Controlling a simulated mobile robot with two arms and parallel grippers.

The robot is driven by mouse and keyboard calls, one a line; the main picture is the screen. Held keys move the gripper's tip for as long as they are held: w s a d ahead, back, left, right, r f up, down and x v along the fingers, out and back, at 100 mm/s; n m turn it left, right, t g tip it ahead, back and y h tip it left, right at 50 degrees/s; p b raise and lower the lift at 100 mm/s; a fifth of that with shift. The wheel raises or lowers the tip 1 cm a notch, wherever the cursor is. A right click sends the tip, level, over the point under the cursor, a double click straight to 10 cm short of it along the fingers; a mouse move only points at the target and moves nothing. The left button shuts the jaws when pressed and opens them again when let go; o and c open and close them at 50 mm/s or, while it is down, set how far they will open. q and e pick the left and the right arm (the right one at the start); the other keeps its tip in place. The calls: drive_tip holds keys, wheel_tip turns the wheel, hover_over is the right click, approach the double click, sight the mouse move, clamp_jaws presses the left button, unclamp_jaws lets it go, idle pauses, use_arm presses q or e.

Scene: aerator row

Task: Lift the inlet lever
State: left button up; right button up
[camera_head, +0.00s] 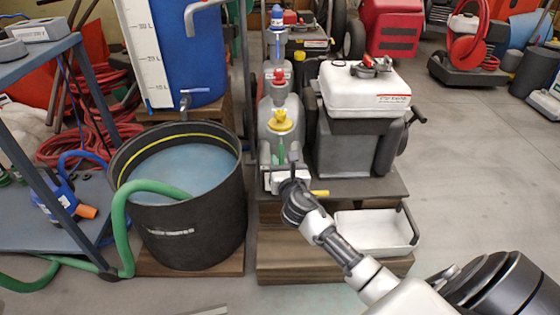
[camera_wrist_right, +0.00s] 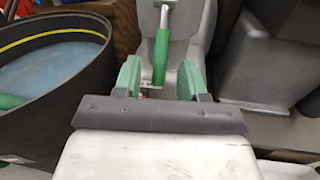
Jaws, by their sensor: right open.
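A lever with a green grip (camera_head: 281,153), which looks like the inlet lever, stands at the front of a grey tank unit (camera_head: 269,128) on a wooden stand. The green grip (camera_wrist_right: 161,54) also shows upright in the right wrist view. My right gripper (camera_head: 280,166) is at the front of this unit, close to the lower end of the grip. In the wrist view the right gripper (camera_wrist_right: 161,80) is open, its green-padded fingers on either side of the grip's lower end. I cannot tell whether they touch it. My left gripper is not in view.
A black tub (camera_head: 196,232) of water with a green hose (camera_head: 122,213) stands at left. A grey box unit with a white tank (camera_head: 362,92) stands close on the right, with a white tray (camera_head: 375,232) below. A yellow handle (camera_head: 320,193) sticks out beside my gripper.

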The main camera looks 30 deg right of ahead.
sight(282, 158)
drive_tip(key=shift+b+x, duration=0.4)
drive_tip(key=shift+x, duration=1.1)
drive_tip(key=shift+c, duration=0.3)
clamp_jaws()
